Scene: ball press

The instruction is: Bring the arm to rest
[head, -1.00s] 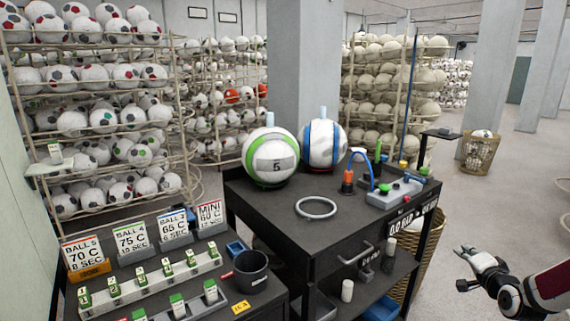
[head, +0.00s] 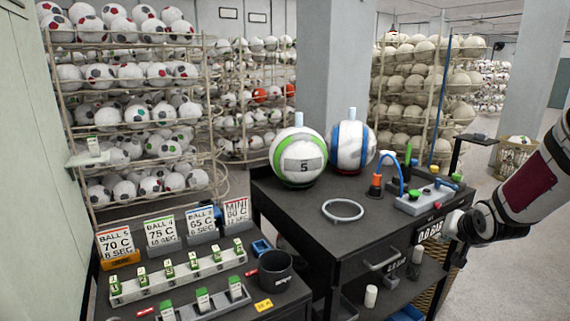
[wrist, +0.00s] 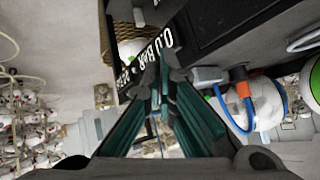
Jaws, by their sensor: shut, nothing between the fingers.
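My arm comes in from the right in the head view. My gripper (head: 453,240) is at the right side of the dark bench (head: 290,198), close to its front right corner. It overlaps part of the white "0.0 BAR" lettering (head: 428,232). In the wrist view my gripper (wrist: 160,75) has its teal-sided fingers closed together, with nothing between them. The lettering also shows there (wrist: 160,45), beyond the fingertips. I cannot tell how far the fingers are from the bench.
On the bench stand a green-striped ball (head: 298,157), a blue-striped ball (head: 353,147), a grey ring (head: 343,210) and a control box (head: 425,200) with a blue hose. A lower table with signs (head: 118,243) and a dark cup (head: 275,268) is at left. Open floor lies right.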

